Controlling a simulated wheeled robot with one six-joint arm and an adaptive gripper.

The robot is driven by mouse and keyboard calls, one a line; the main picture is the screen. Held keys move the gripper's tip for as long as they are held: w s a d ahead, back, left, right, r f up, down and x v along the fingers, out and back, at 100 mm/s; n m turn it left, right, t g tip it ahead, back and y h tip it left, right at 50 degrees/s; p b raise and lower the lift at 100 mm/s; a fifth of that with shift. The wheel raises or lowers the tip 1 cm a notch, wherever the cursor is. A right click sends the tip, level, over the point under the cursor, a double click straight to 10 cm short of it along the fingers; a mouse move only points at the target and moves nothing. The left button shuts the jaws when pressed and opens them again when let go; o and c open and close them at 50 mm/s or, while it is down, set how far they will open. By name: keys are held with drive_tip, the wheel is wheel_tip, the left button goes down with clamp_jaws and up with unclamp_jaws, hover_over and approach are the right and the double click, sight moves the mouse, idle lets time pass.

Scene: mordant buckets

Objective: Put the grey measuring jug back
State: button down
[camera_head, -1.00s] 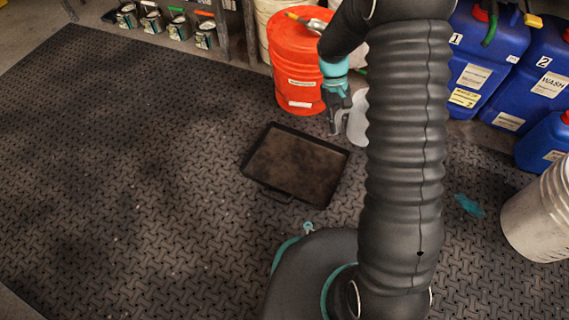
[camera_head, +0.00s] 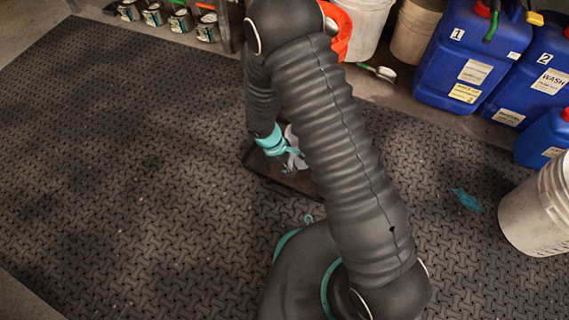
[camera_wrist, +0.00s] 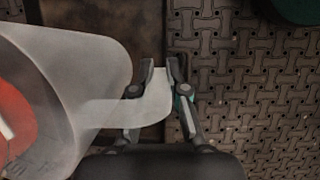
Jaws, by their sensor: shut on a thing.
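The pale grey measuring jug (camera_wrist: 100,70) fills the left of the wrist view. My gripper (camera_wrist: 162,75) is shut on its handle, with a finger on each side. In the head view my gripper (camera_head: 288,160) is low over the dark shallow tray (camera_head: 252,168), and a small part of the jug (camera_head: 292,138) shows beside it. My arm hides the rest of the jug and much of the tray. The brown tray floor (camera_wrist: 145,25) shows beyond the jug in the wrist view. I cannot tell whether the jug touches the tray.
Blue canisters (camera_head: 462,55) stand at the back right, a white bucket (camera_head: 535,215) at the right. A teal cloth-like thing (camera_head: 467,199) lies on the mat. The mat (camera_head: 120,170) is clear on the left.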

drive_tip(key=shift+w+a+f+b, duration=0.25)
drive_tip(key=shift+w+a+f, duration=0.15)
drive_tip(key=shift+w+f, duration=0.7)
drive_tip(key=shift+w+a+f+b, duration=0.2)
drive_tip(key=shift+w+a+f, duration=0.4)
drive_tip(key=shift+f, duration=0.8)
drive_tip(key=shift+w+a+f+b, duration=0.25)
drive_tip(key=shift+w+f, duration=0.75)
drive_tip(key=shift+f, duration=0.25)
drive_tip(key=shift+f, duration=0.15)
drive_tip(key=c, duration=1.2)
unclamp_jaws()
